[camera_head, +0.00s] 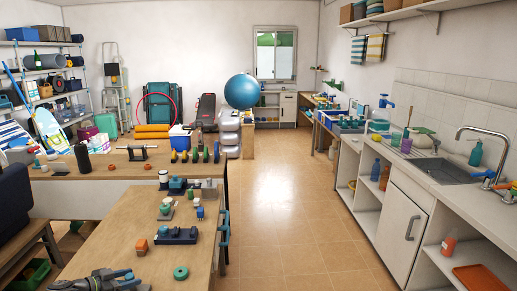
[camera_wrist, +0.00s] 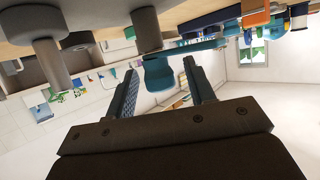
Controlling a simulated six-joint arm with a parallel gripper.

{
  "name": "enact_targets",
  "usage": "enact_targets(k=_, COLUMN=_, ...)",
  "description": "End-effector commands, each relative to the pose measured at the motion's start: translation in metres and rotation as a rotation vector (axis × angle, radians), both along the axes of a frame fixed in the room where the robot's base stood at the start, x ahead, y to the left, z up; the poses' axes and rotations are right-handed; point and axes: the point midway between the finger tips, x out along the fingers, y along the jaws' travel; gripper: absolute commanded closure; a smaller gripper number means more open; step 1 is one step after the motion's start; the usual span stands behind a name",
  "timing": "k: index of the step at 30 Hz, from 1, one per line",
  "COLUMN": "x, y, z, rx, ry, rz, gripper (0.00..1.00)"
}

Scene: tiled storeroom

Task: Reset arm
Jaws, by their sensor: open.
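My gripper (camera_wrist: 160,65) shows in the wrist view with its two dark fingers spread wide apart. Nothing is held between them. A teal object (camera_wrist: 158,75) shows in the gap between the fingers, but it appears to be beyond them; its distance is hard to tell. The wrist view is tilted, with the room upside down. In the head view, a dark grey jointed shape at the bottom left, low over the near wooden table (camera_head: 115,225), looks like part of my arm. The frame edge cuts it off.
The near table holds a dark blue block-like device (camera_head: 176,235), a green ring (camera_head: 181,273) and an orange piece (camera_head: 142,246). A sink counter (camera_head: 465,200) runs along the right. The tiled floor (camera_head: 290,215) between is clear. A blue ball (camera_head: 242,91) stands at the back.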

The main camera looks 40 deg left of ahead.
Motion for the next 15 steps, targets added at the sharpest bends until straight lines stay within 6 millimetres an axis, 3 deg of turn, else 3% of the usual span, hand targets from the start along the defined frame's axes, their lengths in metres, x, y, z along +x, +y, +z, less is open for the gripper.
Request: enact_targets(k=15, x=0.0033, y=-0.0006, z=-0.0006, rx=-0.002, ry=0.0, rz=0.189, gripper=0.51)
